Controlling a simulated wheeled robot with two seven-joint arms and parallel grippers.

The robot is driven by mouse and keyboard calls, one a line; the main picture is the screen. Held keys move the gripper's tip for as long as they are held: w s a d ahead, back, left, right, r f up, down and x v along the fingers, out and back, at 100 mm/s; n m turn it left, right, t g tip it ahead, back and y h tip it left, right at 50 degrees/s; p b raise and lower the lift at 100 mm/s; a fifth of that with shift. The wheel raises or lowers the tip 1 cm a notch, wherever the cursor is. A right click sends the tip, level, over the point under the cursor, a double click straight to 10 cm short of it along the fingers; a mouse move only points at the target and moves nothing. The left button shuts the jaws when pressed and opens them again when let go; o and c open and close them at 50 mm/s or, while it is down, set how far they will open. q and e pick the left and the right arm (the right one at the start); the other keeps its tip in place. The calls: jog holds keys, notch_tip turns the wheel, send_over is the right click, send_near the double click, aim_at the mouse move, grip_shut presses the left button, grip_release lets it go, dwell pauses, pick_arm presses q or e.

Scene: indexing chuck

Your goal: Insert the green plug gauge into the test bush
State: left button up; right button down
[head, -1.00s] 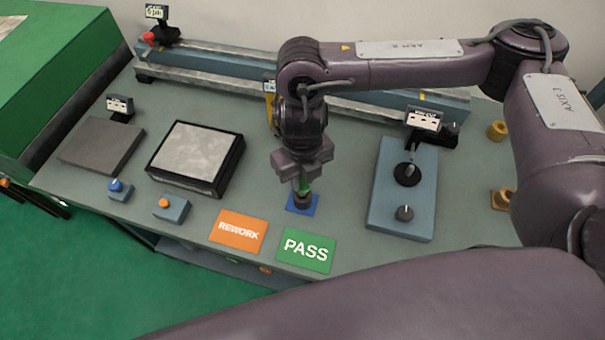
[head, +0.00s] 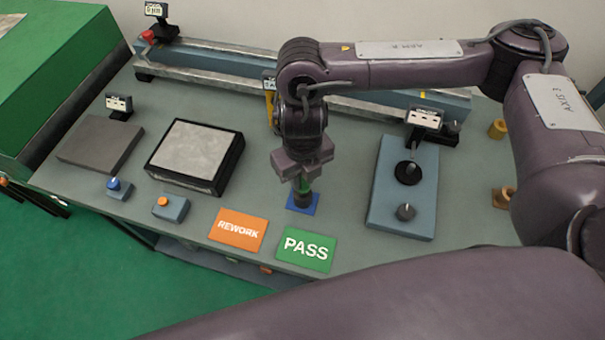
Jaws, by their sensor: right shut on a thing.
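My right gripper (head: 302,176) points down over the middle of the bench and is shut on the green plug gauge (head: 303,186). Only a short green part of the gauge shows below the jaws. Directly under it is a dark round piece, seemingly the test bush (head: 303,199), on a blue square pad (head: 315,207). The gauge is upright and in line with the dark piece. I cannot tell whether its lower end is inside the bush or only above it. My left gripper is not in view.
An orange REWORK card (head: 238,230) and a green PASS card (head: 306,249) lie in front. A blue fixture (head: 385,205) with black knobs stands to the right. A grey plate in a black frame (head: 195,155) is at left. A long rail (head: 215,65) runs along the back.

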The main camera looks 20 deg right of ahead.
jog(key=shift+f+b, duration=1)
jog(key=shift+f, duration=0.3)
dwell(0.9)
jog(key=shift+r, duration=0.15)
dwell(1.0)
jog(key=shift+r+p, duration=3.9)
